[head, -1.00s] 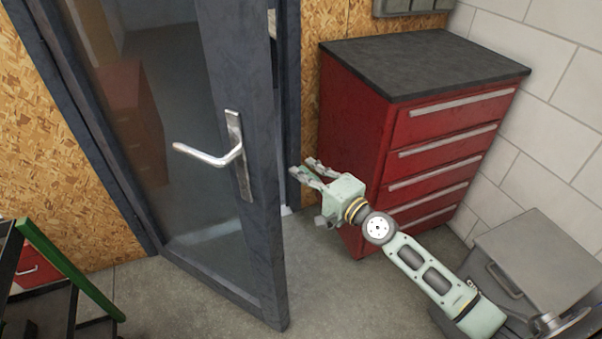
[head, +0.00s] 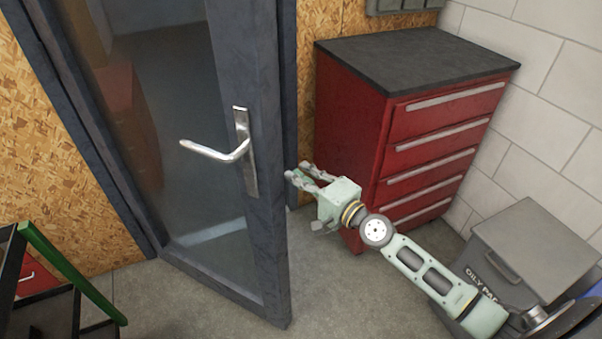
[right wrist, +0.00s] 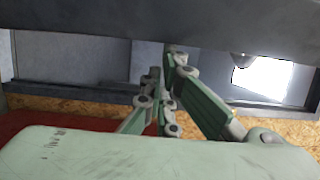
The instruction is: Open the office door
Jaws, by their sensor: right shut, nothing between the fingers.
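The office door (head: 268,240) has a dark frame and a glass pane. It stands ajar, its free edge swung out toward me from the frame. A silver lever handle (head: 216,152) on a tall plate sits on its near face. My right gripper (head: 296,174) is beside the door's free edge, right of and slightly below the handle plate; I cannot tell whether it touches the edge. It is shut and empty. In the right wrist view the fingers (right wrist: 165,90) are together beneath a dark bar that crosses the top. My left gripper is not in view.
A red drawer cabinet (head: 352,140) with a dark top stands right of the door. A grey bin (head: 535,245) is at the lower right. A green-railed black frame (head: 70,270) is at the lower left. Bare concrete floor (head: 335,290) lies between.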

